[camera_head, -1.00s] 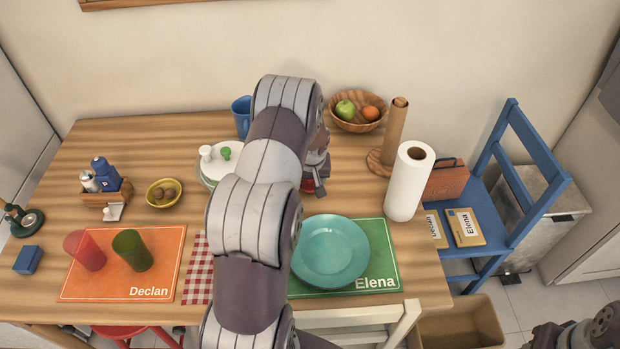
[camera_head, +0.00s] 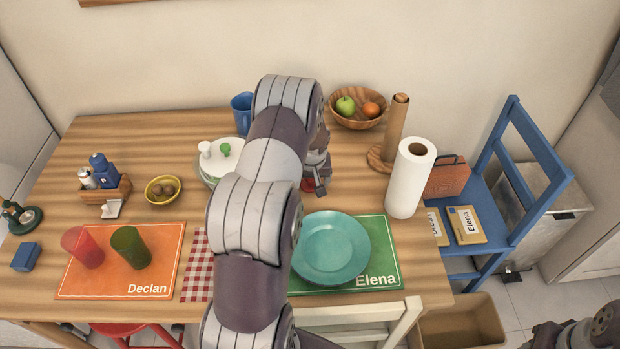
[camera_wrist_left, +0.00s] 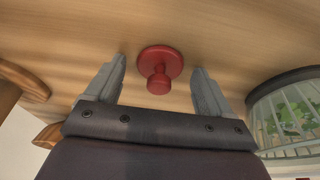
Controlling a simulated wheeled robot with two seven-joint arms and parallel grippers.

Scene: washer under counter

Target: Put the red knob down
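The red knob (camera_wrist_left: 158,70) has a round flange and a small stem with a rounded end. In the left wrist view it rests with its flange on the wooden table top, between the two fingers of my left gripper (camera_wrist_left: 160,82). The fingers are spread, with a gap on both sides of the knob. In the head view my left gripper (camera_head: 322,178) is low over the table's back middle, and only a bit of red of the knob (camera_head: 307,185) shows beside it. My left arm hides part of the table. My right gripper cannot be made out.
A teal plate (camera_head: 330,248) lies in front of the gripper on a green mat. The fruit bowl (camera_head: 357,122), wooden holder (camera_head: 396,130) and paper roll (camera_head: 409,180) stand to the right.

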